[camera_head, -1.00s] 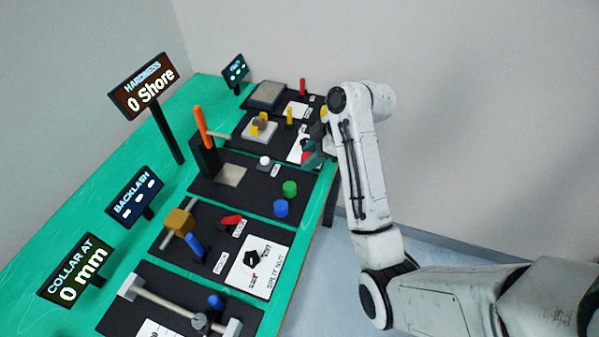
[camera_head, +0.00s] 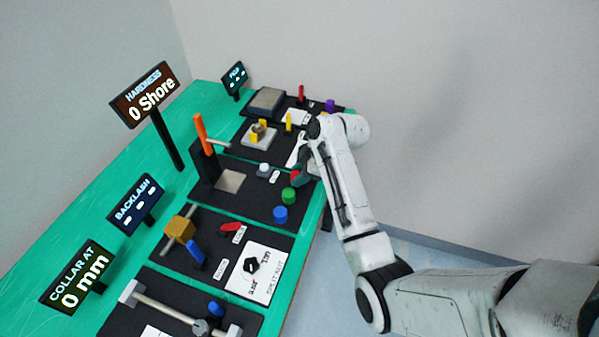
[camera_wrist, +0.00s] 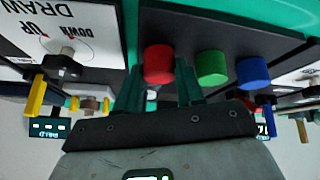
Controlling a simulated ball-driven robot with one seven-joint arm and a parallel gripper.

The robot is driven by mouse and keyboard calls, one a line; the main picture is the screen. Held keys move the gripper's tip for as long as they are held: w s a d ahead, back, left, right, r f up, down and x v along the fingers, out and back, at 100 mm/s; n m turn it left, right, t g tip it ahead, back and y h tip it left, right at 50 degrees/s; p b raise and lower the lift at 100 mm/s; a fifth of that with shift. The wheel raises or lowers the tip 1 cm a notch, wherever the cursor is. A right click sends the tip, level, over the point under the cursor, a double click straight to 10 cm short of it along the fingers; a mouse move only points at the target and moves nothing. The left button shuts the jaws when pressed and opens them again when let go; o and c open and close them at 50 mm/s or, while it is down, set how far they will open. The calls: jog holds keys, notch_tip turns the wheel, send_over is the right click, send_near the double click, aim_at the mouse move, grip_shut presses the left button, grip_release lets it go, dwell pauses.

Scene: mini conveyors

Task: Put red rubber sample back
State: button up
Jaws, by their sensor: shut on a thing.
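The red rubber sample (camera_wrist: 158,64) is a short red cylinder between my gripper's two dark green fingers in the wrist view. My gripper (camera_head: 302,174) is shut on it at the right edge of the hardness station, and only a sliver of red shows in the head view. The green sample (camera_head: 289,195) and blue sample (camera_head: 281,213) stand in a row beside it on the black board (camera_head: 250,205). They also show in the wrist view as a green cylinder (camera_wrist: 211,68) and a blue cylinder (camera_wrist: 252,72). I cannot tell whether the red sample touches the board.
The hardness tester with its orange lever (camera_head: 201,134) and pale square plate (camera_head: 230,180) stands left of the samples. A white knob (camera_head: 263,169) lies between. The hardness display (camera_head: 146,96) reads 0 Shore. Other stations lie in front and behind on the green table.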

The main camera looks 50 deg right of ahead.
jog(key=o, duration=0.9)
jog(key=shift+f, duration=0.1)
jog(key=shift+c, duration=0.2)
jog(key=v, duration=1.2)
jog(key=s+a+f+m+g+h, duration=0.1)
jog(key=s+a+f+m, duration=0.3)
jog(key=s+a, duration=0.5)
jog(key=s+a+f+m+g+h, duration=0.2)
jog(key=s+a+f+m+g, duration=0.1)
jog(key=s+a+f, duration=0.5)
jog(key=s+a+m, duration=0.1)
jog(key=s, duration=0.2)
jog(key=shift+s+a+f+m+g, duration=0.2)
jog(key=shift+a+f+m+g, duration=0.05)
jog(key=shift+f+m+g, duration=0.1)
